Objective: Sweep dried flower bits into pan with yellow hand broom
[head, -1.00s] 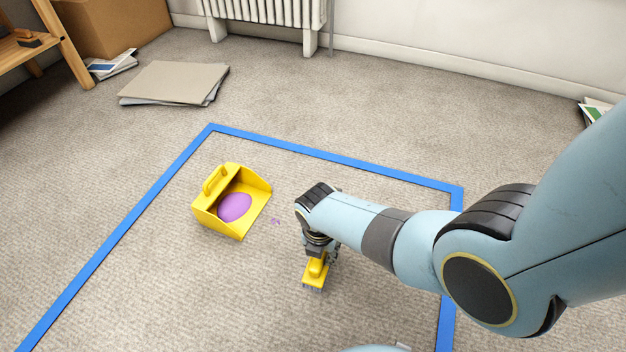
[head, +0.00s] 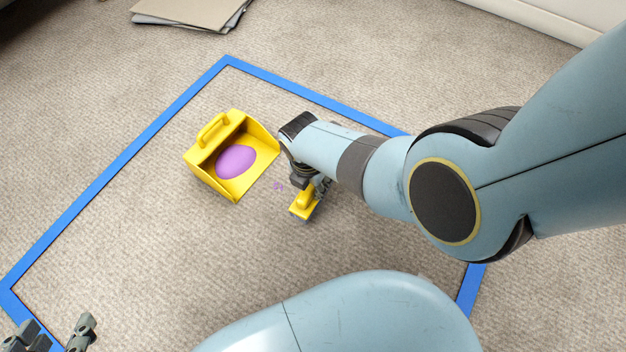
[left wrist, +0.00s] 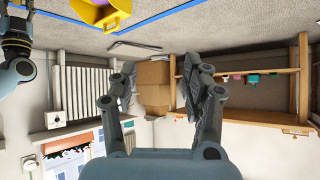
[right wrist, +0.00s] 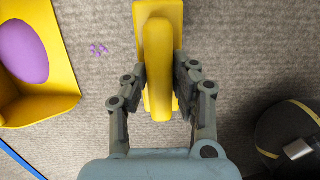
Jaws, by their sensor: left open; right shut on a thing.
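A yellow dustpan (head: 214,130) sits on the carpet inside the blue outline, with a purple heap (head: 236,161) in it. A few small purple flower bits (head: 278,186) lie on the carpet just right of its open front; they also show in the right wrist view (right wrist: 98,49). My right gripper (right wrist: 160,86) is shut on the handle of the yellow hand broom (right wrist: 158,60). In the head view the broom (head: 303,205) is low at the carpet, right of the bits, partly hidden by my arm. My left gripper (head: 55,335) is open and empty at the lower left.
Blue tape (head: 130,150) marks an area on the carpet. Flat cardboard sheets (head: 190,12) lie beyond it. The left wrist view shows a radiator (left wrist: 88,95), a cardboard box (left wrist: 154,82) and a wooden shelf (left wrist: 240,70).

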